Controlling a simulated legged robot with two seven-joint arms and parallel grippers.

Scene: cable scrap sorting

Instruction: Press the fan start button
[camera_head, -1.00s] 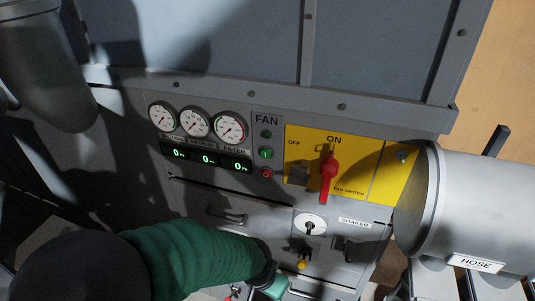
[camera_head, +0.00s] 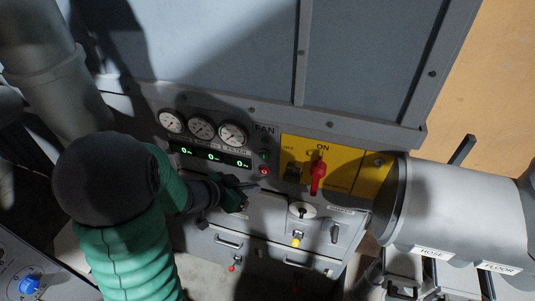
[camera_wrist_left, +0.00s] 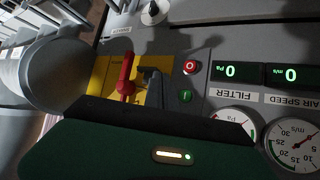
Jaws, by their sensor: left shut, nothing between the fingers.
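The fan panel has a round green button (camera_head: 264,154) and a red button (camera_head: 264,171) below it, under the FAN label. Both also show in the left wrist view, the green button (camera_wrist_left: 186,96) and the red button (camera_wrist_left: 190,65). My left gripper (camera_head: 252,184) is shut and empty, just below and left of the red button in the head view. It appears apart from the buttons. In the wrist view my own green and black housing fills the lower part, and the fingertips are hard to make out. My right gripper is not in view.
A red switch handle (camera_head: 318,175) stands on a yellow plate (camera_head: 345,162) right of the buttons. Gauges (camera_head: 202,128) and digital readouts (camera_head: 214,157) are to the left. A shaker dial (camera_head: 301,210) is below. A large grey hose pipe (camera_head: 460,205) juts out at right.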

